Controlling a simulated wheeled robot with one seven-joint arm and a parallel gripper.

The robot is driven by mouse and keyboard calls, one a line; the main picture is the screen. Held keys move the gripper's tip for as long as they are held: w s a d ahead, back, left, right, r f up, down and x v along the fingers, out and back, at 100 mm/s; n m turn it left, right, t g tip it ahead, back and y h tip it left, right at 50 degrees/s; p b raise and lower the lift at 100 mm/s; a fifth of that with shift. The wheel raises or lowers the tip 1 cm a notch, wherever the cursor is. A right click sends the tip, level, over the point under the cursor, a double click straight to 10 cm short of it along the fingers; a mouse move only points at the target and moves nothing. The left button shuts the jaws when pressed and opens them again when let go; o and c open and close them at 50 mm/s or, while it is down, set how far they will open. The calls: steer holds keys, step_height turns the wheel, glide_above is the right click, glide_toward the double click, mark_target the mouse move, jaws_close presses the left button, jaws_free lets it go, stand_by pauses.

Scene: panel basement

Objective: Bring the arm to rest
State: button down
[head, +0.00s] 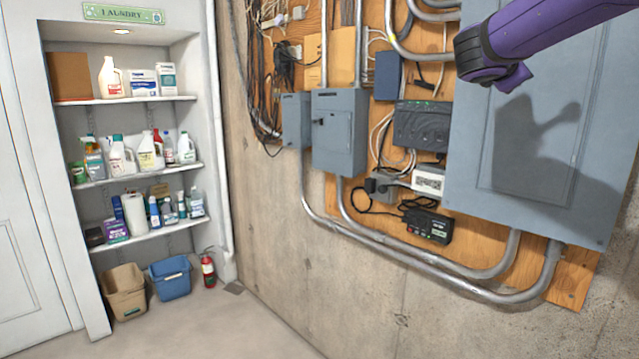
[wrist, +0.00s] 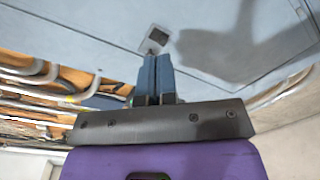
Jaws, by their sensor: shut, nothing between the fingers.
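My gripper (wrist: 156,72) shows in the wrist view with its two blue-grey fingers together and nothing between them. Behind the fingertips is the large grey electrical panel (wrist: 100,28), with a small dark square latch (wrist: 155,39) just above the tips. I cannot tell the gap between the fingertips and the panel. In the head view my purple arm comes in from the top right, in front of the grey panel (head: 475,190), and casts a shadow on its door. The gripper fingers are not visible in the head view.
Smaller grey boxes (head: 338,135), cables and metal conduits (head: 430,262) crowd the plywood board left of the panel. Shelves (head: 140,178) with laundry bottles stand at the left. A blue bin (head: 171,282) and a red fire extinguisher (head: 208,270) are on the floor. The floor (head: 215,325) in front is clear.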

steer(key=s+a+f+m+g+y, duration=0.1)
steer(key=s+a+f+m+y, duration=0.3)
steer(key=s+f, duration=0.3)
steer(key=s+a+f+m+g+y, duration=0.2)
steer(key=s+a+f+m+y, duration=0.3)
steer(key=s, duration=0.8)
steer(key=s+a+f+m+g+y, duration=0.2)
steer(key=s+a+f+m+y, duration=0.2)
steer(key=s+f, duration=0.6)
steer(key=f+m, duration=0.1)
steer(key=m, duration=0.1)
steer(key=shift+s+a+f+m+y, duration=0.25)
steer(key=shift+s+a+m+y, duration=0.05)
steer(key=shift+s+y, duration=0.1)
steer(key=c, duration=1.8)
jaws_free()
